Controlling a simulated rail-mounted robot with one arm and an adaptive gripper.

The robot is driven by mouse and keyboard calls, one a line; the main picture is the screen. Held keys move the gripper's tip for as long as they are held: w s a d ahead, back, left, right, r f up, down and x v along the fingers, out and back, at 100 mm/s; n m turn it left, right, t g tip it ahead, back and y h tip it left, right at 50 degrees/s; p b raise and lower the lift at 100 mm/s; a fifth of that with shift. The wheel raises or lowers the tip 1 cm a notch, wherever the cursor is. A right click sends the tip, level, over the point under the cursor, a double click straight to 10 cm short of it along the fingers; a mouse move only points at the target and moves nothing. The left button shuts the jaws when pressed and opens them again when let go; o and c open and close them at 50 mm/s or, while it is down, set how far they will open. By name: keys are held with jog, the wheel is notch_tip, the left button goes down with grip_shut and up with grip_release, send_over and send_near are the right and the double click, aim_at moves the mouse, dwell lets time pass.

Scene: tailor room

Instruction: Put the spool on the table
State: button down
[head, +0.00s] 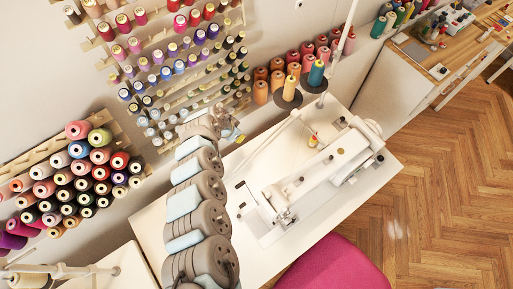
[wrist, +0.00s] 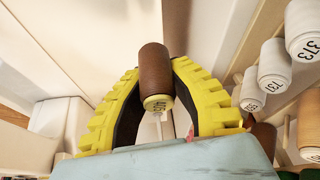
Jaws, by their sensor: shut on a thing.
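A brown spool (wrist: 166,68) with a pale, numbered end shows in the wrist view between the yellow fingers of my gripper (wrist: 158,80). The fingers are shut on it from both sides. In the head view my gripper (head: 229,129) is at the far end of the arm, in front of the lower part of the wall thread rack and near the back of the white sewing table (head: 262,160). The held spool is too small to make out clearly there. My arm hides the left part of the table.
A white sewing machine (head: 325,165) fills much of the table. A thread stand with orange and teal cones (head: 316,74) stands at its back right. A wall rack (head: 165,60) holds many spools. White spools (wrist: 272,65) are close on the right in the wrist view.

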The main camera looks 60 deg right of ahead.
send_over(235, 163)
jog(key=a, duration=0.1)
notch_tip(235, 163, down, 3)
jog(key=shift+n, duration=0.4)
notch_tip(235, 163, down, 5)
jog(key=shift+r+b, duration=0.1)
jog(key=shift+b, duration=0.45)
jog(key=shift+w+f, duration=0.15)
jog(key=shift+f, duration=1.4)
jog(key=shift+a+f, duration=0.1)
jog(key=shift+f, duration=0.7)
jog(key=shift+f+b, duration=0.2)
jog(key=shift+b, duration=0.15)
jog(key=c, duration=1)
grip_release()
jog(key=shift+c, duration=0.2)
